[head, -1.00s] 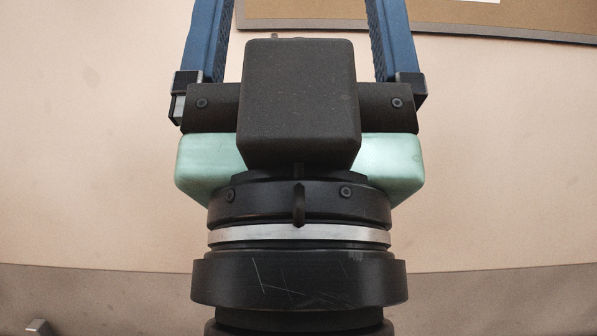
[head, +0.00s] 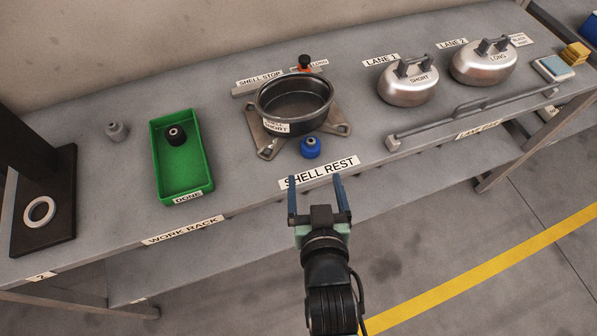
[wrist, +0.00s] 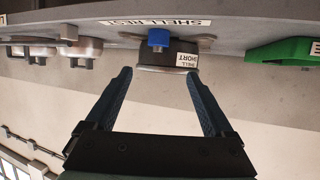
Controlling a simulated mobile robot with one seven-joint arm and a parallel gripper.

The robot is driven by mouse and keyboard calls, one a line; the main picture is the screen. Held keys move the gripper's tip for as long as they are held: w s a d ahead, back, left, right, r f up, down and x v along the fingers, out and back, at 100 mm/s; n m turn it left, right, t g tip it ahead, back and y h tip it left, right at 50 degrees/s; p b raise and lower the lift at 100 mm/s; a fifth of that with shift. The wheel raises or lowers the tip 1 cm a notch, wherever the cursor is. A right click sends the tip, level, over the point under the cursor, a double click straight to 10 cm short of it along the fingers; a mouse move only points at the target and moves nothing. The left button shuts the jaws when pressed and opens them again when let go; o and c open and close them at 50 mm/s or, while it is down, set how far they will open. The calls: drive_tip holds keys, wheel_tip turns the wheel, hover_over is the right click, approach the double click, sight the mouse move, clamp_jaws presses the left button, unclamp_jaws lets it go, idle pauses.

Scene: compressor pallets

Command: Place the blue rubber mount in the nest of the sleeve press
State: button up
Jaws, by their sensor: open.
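The blue rubber mount (head: 311,147) stands on the grey bench, in front of the dark round shell (head: 293,108) and close to its metal base plate (head: 340,128). In the wrist view the blue mount (wrist: 158,38) shows upside down, beyond the fingertips and roughly between them. My gripper (head: 317,184) is open and empty, at the bench's front edge by the SHELL REST label, apart from the mount. At the far left a dark upright fixture with a white ring (head: 40,212) on its base may be the sleeve press; its top is cut off and I see no clear nest.
Two silver domed lids (head: 408,85) sit at the lanes, behind a grey rail (head: 470,115). A red-and-black knob (head: 304,63) stands behind the shell.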

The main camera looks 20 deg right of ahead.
sight(312, 153)
drive_tip(key=x, duration=0.4)
drive_tip(key=f+x, duration=0.1)
drive_tip(key=x, duration=0.8)
drive_tip(key=shift+s+f, duration=0.3)
drive_tip(key=shift+s, duration=0.05)
clamp_jaws()
